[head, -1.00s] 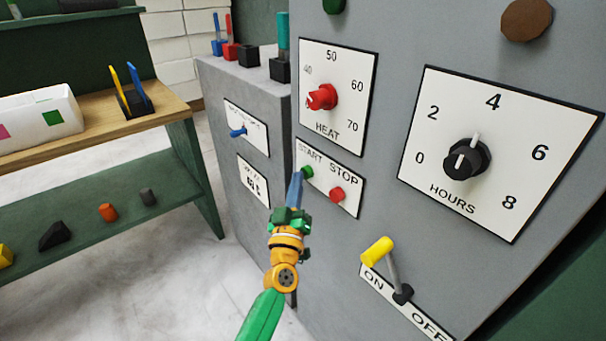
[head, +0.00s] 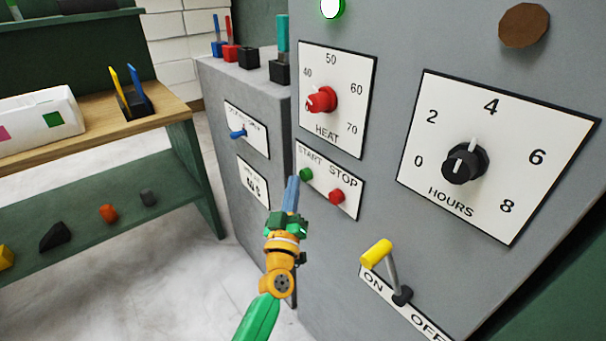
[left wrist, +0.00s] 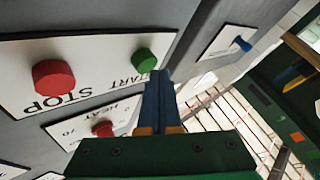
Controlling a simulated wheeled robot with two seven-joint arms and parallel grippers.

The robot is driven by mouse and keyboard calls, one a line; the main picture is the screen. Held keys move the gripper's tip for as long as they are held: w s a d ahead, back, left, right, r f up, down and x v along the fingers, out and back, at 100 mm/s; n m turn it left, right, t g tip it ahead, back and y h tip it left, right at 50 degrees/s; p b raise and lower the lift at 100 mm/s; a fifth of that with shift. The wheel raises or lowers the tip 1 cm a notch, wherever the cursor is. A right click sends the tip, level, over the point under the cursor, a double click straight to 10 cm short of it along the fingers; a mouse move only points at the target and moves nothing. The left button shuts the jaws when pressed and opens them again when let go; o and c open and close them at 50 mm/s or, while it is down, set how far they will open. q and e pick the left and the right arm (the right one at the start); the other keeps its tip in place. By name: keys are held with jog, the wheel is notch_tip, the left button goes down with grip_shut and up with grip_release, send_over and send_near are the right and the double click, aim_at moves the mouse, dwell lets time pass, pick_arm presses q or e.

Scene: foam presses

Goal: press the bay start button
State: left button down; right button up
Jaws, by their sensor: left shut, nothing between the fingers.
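The green start button (head: 306,174) sits on the white START/STOP plate (head: 318,197) on the grey cabinet front, left of the red stop button (head: 336,196). In the left wrist view the start button (left wrist: 144,60) shows just above and left of my fingertips, and the stop button (left wrist: 53,77) is further left. My left gripper (head: 292,182) is shut and empty, its blue fingers pointing up, a little left of and below the start button, with a small gap in the picture. A round lamp (head: 332,8) at the top of the cabinet glows white with a green rim. My right gripper is out of view.
A red heat dial (head: 321,100) sits above the buttons and a black hours dial (head: 466,161) to the right. A yellow-handled ON/OFF lever (head: 377,253) stands out at lower right. A lower grey cabinet (head: 226,93) and a wooden-topped bench (head: 172,108) are at left.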

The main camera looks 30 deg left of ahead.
pick_arm(q)
jog(key=shift+s+a, duration=0.1)
jog(key=shift+s, duration=0.15)
jog(key=s, duration=0.1)
jog(key=s+a+p, duration=0.1)
jog(key=s, duration=0.1)
jog(key=s+a, duration=0.1)
jog(key=shift+s, duration=0.3)
dwell(0.7)
